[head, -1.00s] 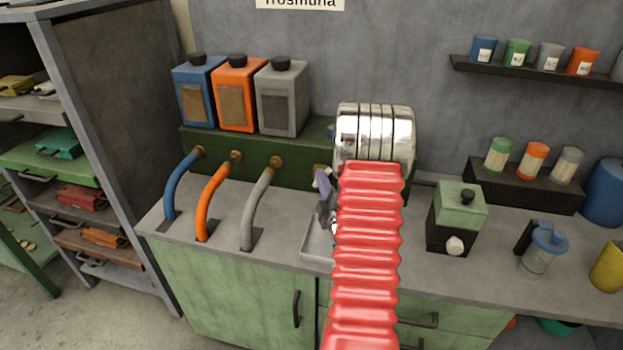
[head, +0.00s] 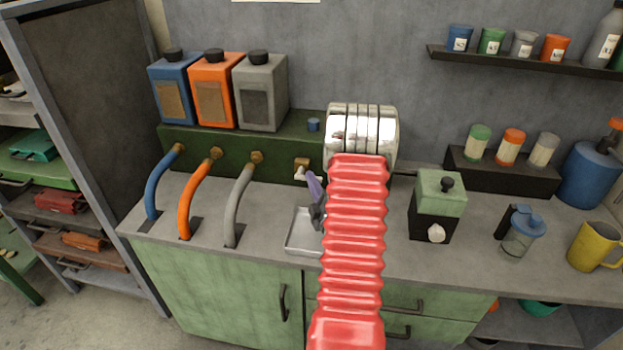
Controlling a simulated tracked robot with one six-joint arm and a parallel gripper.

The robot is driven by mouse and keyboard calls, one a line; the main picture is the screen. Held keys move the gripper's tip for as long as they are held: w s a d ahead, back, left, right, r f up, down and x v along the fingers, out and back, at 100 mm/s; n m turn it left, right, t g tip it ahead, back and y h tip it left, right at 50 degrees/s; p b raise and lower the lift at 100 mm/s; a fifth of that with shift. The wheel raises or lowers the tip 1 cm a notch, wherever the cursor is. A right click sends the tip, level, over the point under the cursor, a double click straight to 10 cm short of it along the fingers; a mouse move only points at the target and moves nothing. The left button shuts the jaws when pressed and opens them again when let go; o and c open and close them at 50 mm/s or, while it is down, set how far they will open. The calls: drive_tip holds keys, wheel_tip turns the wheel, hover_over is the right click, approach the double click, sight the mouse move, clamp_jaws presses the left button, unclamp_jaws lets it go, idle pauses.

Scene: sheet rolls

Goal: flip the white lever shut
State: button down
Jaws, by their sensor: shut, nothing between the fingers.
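The small white lever (head: 299,174) shows under a brass fitting (head: 302,162) on the front of the dark green block, to the right of the grey hose. My gripper (head: 314,186), with a purple part and a dark grey part, is just right of the lever. It is shut and holds nothing. My red arm sleeve hides much of it. I cannot tell whether it touches the lever.
A shallow metal tray (head: 302,236) lies below the lever. Blue (head: 164,183), orange (head: 196,190) and grey (head: 241,199) hoses stand to the left. A green-topped box (head: 440,193) stands right of my arm.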

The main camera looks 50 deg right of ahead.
drive_tip(key=shift+s+f, duration=0.15)
drive_tip(key=shift+f, duration=0.35)
drive_tip(key=r+v, duration=0.1)
drive_tip(key=v, duration=0.6)
drive_tip(key=shift+a+f, duration=0.15)
drive_tip(key=shift+f, duration=0.1)
idle(0.7)
